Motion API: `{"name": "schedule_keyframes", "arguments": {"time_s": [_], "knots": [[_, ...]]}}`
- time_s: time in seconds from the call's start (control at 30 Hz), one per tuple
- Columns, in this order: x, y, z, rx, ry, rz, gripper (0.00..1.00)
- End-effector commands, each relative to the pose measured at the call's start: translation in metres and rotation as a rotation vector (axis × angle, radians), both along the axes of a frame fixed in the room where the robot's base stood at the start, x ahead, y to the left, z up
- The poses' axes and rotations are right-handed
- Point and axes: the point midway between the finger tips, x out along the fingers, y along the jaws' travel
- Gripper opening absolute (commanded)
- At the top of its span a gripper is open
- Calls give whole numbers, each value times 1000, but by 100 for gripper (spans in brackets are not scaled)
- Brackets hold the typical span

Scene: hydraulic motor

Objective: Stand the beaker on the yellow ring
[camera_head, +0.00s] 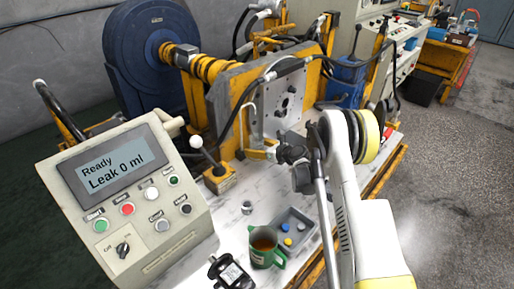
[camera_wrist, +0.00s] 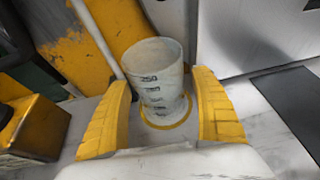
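The beaker (camera_wrist: 152,78) is whitish and translucent, with dark volume marks and "250" near its rim. In the wrist view it stands between the two yellow fingers of my gripper (camera_wrist: 162,80). The fingers are spread, with narrow gaps visible between them and the beaker's sides. The yellow ring (camera_wrist: 168,125) shows as a thin arc around the front of the beaker's base; its far side is hidden. The base appears to rest within the ring. In the head view my arm reaches to the test stand, and I cannot make out the beaker or the ring there.
A grey metal plate (camera_head: 285,103) on a yellow frame rises behind the work spot. A control box (camera_head: 150,235) reads "Ready, Leak 0 ml". A green mug (camera_head: 266,258), a grey tray (camera_head: 301,222) and a black device (camera_head: 230,272) are on the bench in front.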

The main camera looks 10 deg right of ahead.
Motion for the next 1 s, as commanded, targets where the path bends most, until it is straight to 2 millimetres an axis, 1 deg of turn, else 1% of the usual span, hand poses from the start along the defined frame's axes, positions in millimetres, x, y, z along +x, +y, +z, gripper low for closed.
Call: {"name": "schedule_keyframes", "arguments": {"time_s": [0.23, 0.37, 0.47, 0.6, 0.8, 0.9, 1.0], "knots": [[0, 0, 0, 0, 0, 0, 74], [-3, -2, 6, 0, 0, -1, 74], [-15, -9, 13, 0, 1, -2, 74], [-41, -24, 28, 1, 0, -4, 74], [-75, -43, 43, -1, 1, -1, 74], [-87, -49, 47, 0, 0, -2, 74], [-94, -52, 50, -2, 0, 1, 74]]}}
